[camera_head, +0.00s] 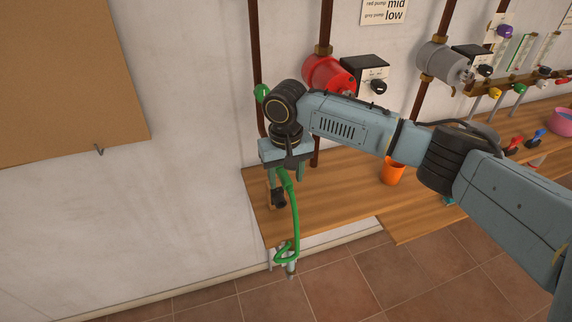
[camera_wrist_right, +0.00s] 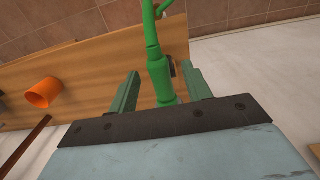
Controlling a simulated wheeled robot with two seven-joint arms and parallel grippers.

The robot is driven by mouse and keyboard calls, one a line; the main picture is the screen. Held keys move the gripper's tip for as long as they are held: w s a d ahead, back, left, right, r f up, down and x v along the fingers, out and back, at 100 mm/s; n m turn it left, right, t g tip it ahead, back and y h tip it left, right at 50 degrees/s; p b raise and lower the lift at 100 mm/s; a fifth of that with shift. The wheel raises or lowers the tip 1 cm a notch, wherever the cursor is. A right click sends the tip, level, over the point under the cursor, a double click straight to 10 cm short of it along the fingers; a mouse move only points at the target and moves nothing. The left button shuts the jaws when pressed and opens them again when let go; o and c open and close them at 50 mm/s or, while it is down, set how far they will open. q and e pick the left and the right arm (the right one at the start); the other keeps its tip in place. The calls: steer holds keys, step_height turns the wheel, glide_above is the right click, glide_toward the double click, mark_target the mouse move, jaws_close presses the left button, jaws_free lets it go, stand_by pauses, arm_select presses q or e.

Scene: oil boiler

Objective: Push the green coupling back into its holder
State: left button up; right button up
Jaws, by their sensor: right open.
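The green coupling (camera_head: 284,178) is at the left end of the wooden bench, with a green hose (camera_head: 296,215) hanging from it over the bench edge. My right gripper (camera_head: 286,172) is over it, pointing down. In the right wrist view the coupling (camera_wrist_right: 159,72) stands between the two spread fingers of my right gripper (camera_wrist_right: 160,80), with a gap visible on both sides. A small dark fitting (camera_head: 279,199) sits just below on the bench; I cannot tell if it is the holder. The coupling's far end is hidden behind the gripper body. My left gripper is not in view.
An orange cup (camera_head: 392,174) stands on the bench (camera_head: 345,198) to the right. A red pump (camera_head: 326,74) and a grey pump (camera_head: 443,62) are on the wall behind my arm. Dark vertical pipes run close beside the gripper. The tiled floor (camera_head: 350,285) in front is clear.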

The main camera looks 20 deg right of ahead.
steer(key=shift+f, duration=0.1)
jaws_close()
steer(key=shift+s+p, duration=0.3)
steer(key=shift+p, duration=0.25)
steer(key=shift+s+d+p, duration=0.1)
steer(key=shift+s+p, duration=2.15)
steer(key=shift+p, duration=0.55)
steer(key=s+f+b, duration=0.1)
steer(key=s+f, duration=0.4)
steer(key=f, duration=0.8)
steer(key=shift+f+b, duration=0.25)
steer(key=shift+b, duration=0.15)
